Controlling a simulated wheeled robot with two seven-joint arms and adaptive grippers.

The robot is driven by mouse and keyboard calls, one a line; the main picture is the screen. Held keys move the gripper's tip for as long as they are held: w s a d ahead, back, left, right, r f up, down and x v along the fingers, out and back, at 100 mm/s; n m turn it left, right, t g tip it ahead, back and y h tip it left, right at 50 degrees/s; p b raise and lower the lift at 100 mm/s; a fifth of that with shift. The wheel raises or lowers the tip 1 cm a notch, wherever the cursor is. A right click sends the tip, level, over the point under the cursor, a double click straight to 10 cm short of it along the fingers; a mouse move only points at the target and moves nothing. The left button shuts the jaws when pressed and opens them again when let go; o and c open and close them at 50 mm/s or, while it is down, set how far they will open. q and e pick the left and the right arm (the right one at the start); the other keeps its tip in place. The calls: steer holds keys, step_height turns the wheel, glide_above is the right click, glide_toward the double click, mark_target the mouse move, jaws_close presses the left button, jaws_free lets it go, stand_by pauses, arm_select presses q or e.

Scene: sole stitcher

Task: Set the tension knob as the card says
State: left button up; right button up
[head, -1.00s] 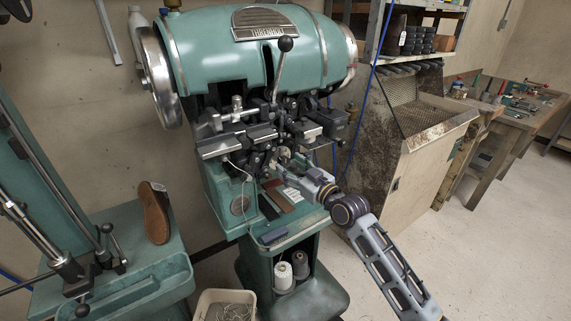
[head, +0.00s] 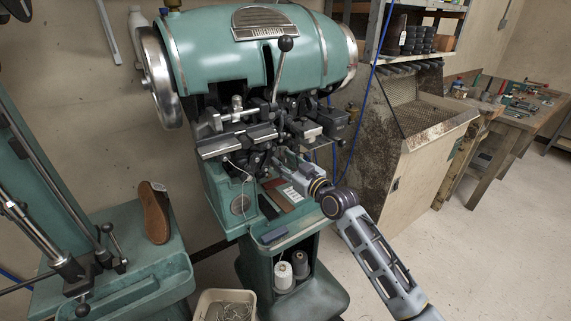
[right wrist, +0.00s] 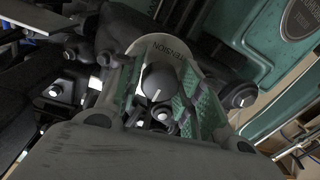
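The tension knob (right wrist: 157,82) is a dark round knob with a white pointer line, in front of a pale dial plate (right wrist: 176,48) lettered TENSION in the right wrist view. My right gripper (right wrist: 158,88) has its two green-padded fingers apart, one on each side of the knob; I see no clear contact. In the head view my right gripper (head: 281,164) reaches in under the stitcher's (head: 255,50) head and hides the knob. A white card (head: 292,194) lies on the machine's base shelf below it, its print too small to read. My left gripper is out of view.
Metal linkages (head: 235,138) crowd around the right gripper. A brown shoe sole (head: 154,212) stands on the green machine at left. Thread cones (head: 283,275) sit in the pedestal below, beside a bin (head: 225,296). The floor at right is clear.

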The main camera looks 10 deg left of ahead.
steer(key=c, duration=0.5)
